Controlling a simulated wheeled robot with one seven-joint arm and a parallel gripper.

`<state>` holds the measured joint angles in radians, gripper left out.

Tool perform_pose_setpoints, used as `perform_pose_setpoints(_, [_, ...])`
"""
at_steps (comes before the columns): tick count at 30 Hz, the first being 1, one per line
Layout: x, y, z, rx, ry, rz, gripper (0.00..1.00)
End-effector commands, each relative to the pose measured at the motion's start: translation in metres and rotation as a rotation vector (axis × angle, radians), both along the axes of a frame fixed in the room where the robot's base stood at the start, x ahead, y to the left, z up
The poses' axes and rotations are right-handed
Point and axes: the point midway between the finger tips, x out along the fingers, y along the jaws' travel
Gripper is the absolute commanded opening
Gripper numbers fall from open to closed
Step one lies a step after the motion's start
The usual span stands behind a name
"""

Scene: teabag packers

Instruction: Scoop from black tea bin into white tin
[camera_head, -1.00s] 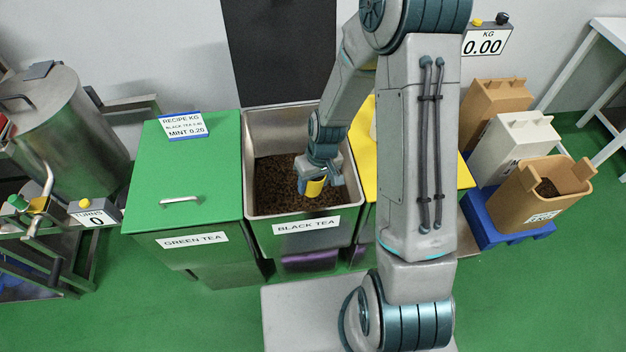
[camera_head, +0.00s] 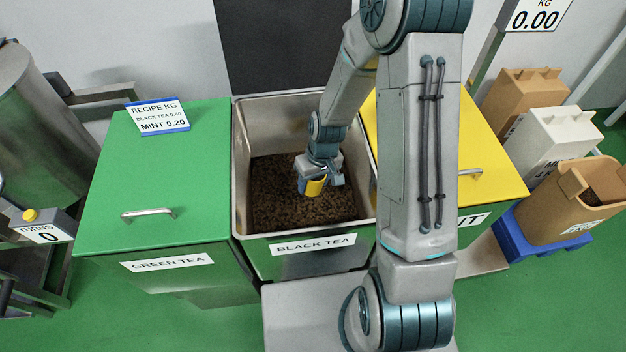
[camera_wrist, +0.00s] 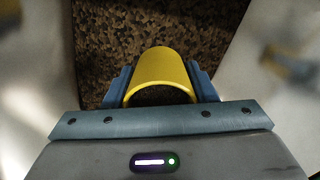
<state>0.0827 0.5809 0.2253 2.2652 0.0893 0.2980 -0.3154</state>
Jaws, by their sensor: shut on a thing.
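The black tea bin (camera_head: 352,238) is an open steel bin with dark brown loose tea (camera_head: 275,205) in it. My gripper (camera_head: 319,181) is inside the bin walls, low over the tea. It is shut on a yellow scoop (camera_head: 315,187). In the wrist view the scoop (camera_wrist: 162,68) sits between the blue fingers of my gripper (camera_wrist: 162,88). Dark material shows in its opening; I cannot tell how full it is. The white tin (camera_head: 548,140) stands at the right, between two tan tins, apart from my gripper.
A closed green tea bin (camera_head: 150,200) stands left of the black tea bin and a yellow-lidded bin (camera_head: 490,150) right of it. An open tan tin (camera_head: 560,205) sits on a blue base (camera_head: 530,240). A scale display (camera_head: 534,16) reads 0.00.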

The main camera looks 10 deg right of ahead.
Motion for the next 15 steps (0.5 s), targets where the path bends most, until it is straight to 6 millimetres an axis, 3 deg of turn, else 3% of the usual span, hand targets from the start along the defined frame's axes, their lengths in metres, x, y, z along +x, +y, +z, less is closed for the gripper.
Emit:
perform_pose_setpoints(1, [0.0, 0.0, -0.021, 0.0, 0.0, -0.001, 0.3])
perform_pose_setpoints(15, [0.0, -0.001, -0.114, 0.0, 0.0, -0.002, 0.3])
